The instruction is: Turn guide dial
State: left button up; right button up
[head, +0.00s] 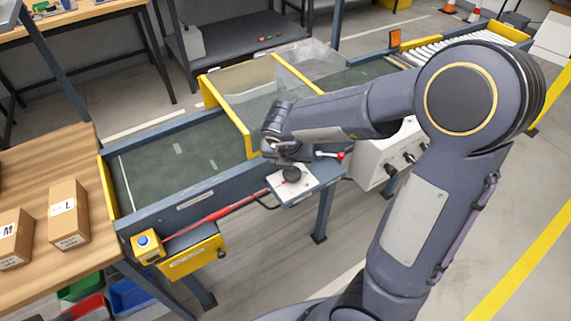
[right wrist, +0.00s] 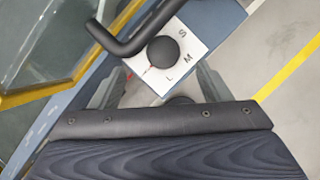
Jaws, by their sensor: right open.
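The guide dial is a round black knob (head: 292,174) on a white plate (head: 281,186) at the conveyor's near side. In the right wrist view the knob (right wrist: 163,52) has the letters S, M and L around it, with a small red mark at its lower left. My right gripper (head: 286,157) is just above and behind the knob in the head view. In the right wrist view its grey fingers (right wrist: 160,90) are apart and empty, below the knob; contact is not visible. My left gripper is out of view.
A black bent bar (right wrist: 120,40) reaches close beside the knob. The green conveyor (head: 160,165) has a yellow-edged clear guard (head: 245,90). Boxes (head: 68,214) stand on the wooden table at left.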

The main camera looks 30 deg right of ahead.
aim_at(292, 173)
jog(key=shift+m+g, duration=0.3)
jog(key=shift+m, duration=0.1)
jog(key=b+x, duration=0.1)
jog(key=x, duration=0.7)
jog(key=shift+s+a+f+b, duration=0.15)
jog(key=shift+s+f+b, duration=0.1)
jog(key=shift+b, duration=0.1)
jog(key=c, duration=0.9)
jog(key=shift+c, duration=0.2)
jog(key=shift+r, duration=0.1)
